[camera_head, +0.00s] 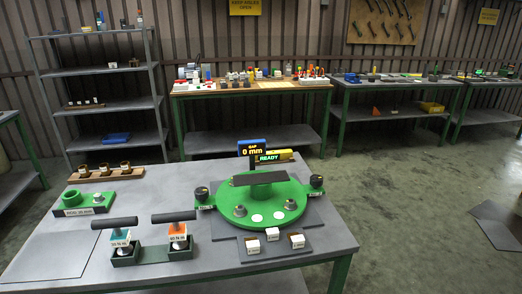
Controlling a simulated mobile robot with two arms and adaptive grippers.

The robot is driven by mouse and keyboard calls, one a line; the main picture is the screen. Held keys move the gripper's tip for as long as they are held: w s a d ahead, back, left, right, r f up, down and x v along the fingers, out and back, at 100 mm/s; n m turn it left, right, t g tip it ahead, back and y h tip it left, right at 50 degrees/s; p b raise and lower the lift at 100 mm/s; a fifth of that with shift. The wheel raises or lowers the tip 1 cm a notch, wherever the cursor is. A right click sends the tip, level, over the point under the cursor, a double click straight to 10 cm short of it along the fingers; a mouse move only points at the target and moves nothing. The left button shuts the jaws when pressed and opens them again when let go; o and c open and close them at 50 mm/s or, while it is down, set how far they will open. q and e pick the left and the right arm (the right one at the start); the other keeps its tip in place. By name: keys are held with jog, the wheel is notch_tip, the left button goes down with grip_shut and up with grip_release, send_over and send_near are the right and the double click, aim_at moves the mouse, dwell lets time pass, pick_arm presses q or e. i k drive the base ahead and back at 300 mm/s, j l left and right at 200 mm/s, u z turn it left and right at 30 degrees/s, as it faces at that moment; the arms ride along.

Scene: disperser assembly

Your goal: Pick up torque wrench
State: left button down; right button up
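Two T-shaped tools with black handles, which look like the torque wrenches, stand upright in a dark green holder (152,254) at the front left of the near table. The left one (115,223) has a teal body and a white label. The right one (175,217) has an orange body and a white label. The label text is too small to read surely. Neither of my grippers shows in the head view.
A round green fixture (285,210) with a dark bar sits on the near table (195,185); a display behind it reads "0 mm" and "READY". Small white-labelled blocks (272,235) stand in front. A green socket tray (84,204) lies left. A shelf (103,67) and cluttered benches stand behind.

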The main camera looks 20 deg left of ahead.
aim_at(177, 234)
jog(key=u, duration=1.4)
